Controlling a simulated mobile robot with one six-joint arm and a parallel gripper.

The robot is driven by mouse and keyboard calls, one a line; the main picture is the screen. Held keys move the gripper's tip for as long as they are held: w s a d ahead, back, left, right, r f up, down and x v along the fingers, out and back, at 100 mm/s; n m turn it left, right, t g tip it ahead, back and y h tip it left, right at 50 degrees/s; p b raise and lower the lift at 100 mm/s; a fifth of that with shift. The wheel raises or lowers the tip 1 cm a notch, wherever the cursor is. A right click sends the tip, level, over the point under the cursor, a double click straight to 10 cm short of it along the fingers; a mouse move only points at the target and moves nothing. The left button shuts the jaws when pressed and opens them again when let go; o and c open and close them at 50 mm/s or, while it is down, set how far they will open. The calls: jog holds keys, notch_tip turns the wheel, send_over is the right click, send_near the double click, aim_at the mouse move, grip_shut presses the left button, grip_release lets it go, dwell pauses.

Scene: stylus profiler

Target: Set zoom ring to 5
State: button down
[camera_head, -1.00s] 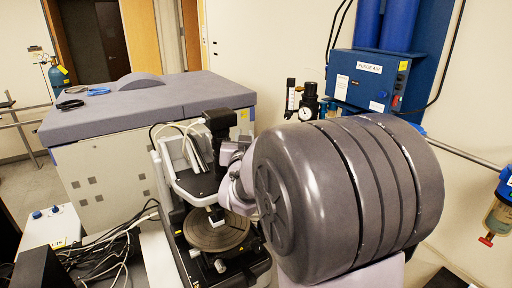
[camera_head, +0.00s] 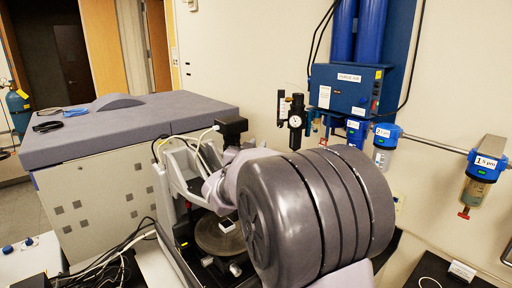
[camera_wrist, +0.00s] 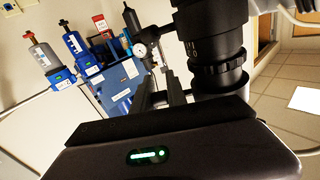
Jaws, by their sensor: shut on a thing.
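In the wrist view a black zoom lens tube (camera_wrist: 208,22) hangs at the upper right, with faint markings on its side. A ribbed black zoom ring (camera_wrist: 218,70) runs around its lower part. My gripper (camera_wrist: 161,84) reaches up from the bottom with dark fingers just left of the ring. In the head view my arm hides the gripper and ring. The profiler's dark top block (camera_head: 232,127) shows above its round stage (camera_head: 218,240).
A large grey-topped cabinet (camera_head: 120,128) stands left of the profiler. Cables (camera_head: 112,262) lie at the lower left. A blue gas panel (camera_head: 345,90), a gauge (camera_head: 295,121) and filters (camera_head: 484,172) line the wall on the right.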

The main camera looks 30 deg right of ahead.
jog(key=c, duration=1.6)
grip_release()
jog(key=b+v, duration=0.2)
jog(key=v, duration=1.5)
jog(key=shift+s+a, duration=0.15)
jog(key=shift+s, duration=0.05)
